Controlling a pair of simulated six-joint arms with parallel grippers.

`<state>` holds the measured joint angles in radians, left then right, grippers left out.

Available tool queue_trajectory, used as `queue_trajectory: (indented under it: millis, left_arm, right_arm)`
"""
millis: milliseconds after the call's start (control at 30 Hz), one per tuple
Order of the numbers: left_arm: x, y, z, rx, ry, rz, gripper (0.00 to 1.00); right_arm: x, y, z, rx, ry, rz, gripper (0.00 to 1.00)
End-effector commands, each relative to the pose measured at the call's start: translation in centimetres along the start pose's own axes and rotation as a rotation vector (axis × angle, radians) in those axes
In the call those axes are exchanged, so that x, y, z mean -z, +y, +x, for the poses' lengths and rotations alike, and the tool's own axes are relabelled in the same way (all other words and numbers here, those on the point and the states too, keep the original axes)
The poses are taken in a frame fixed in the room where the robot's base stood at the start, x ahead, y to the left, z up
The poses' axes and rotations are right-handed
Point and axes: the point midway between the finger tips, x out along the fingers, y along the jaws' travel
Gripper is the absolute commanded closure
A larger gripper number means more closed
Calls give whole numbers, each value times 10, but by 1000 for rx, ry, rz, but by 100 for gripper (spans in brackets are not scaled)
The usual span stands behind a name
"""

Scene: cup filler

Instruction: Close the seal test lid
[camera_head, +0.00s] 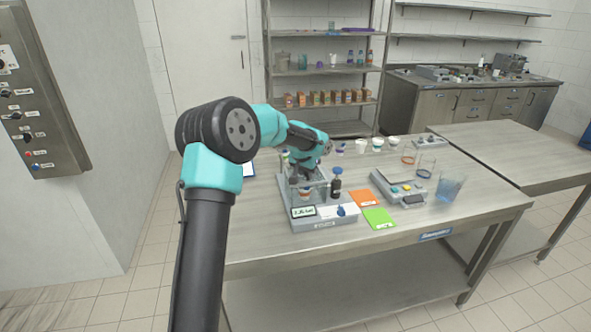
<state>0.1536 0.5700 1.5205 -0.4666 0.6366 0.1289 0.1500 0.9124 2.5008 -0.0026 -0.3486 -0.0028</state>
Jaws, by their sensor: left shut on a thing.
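The seal test station (327,222) is a grey box near the left front of the table, with a small display (303,212) and a blue knob (341,211) on its front. A clear chamber with its lid (317,183) stands on it, and a cup (305,192) shows inside. My left gripper (302,178) is at the top of the chamber, shut on what looks like the lid. The fingertips are small and partly hidden, and the lid's exact angle cannot be told. My right gripper is not in view.
A dark bottle (336,187) stands right beside the chamber. An orange card (365,198), a green card (379,218), a grey scale (398,187) and a beaker of blue liquid (449,188) lie to the right. Cups (361,146) stand behind. The table's front right is clear.

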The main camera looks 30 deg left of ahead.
Motion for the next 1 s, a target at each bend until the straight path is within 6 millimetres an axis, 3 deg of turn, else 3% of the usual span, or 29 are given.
queue_trajectory:
  millis: [233, 267, 500, 800, 1000]
  left_arm:
    - [-4, 3, 1, -5, -13, -1, 100]
    - [-4, 3, 1, -5, -13, -1, 64]
    - [-3, 2, 0, -4, -10, -1, 41]
    - [-2, 1, -2, -3, -7, -1, 41]
    - [-1, 1, -20, -2, -4, -1, 41]
  right_arm:
    - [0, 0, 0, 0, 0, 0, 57]
    - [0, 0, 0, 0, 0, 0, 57]
    - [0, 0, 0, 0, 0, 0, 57]
    - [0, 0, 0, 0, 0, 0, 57]
    - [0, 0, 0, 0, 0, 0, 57]
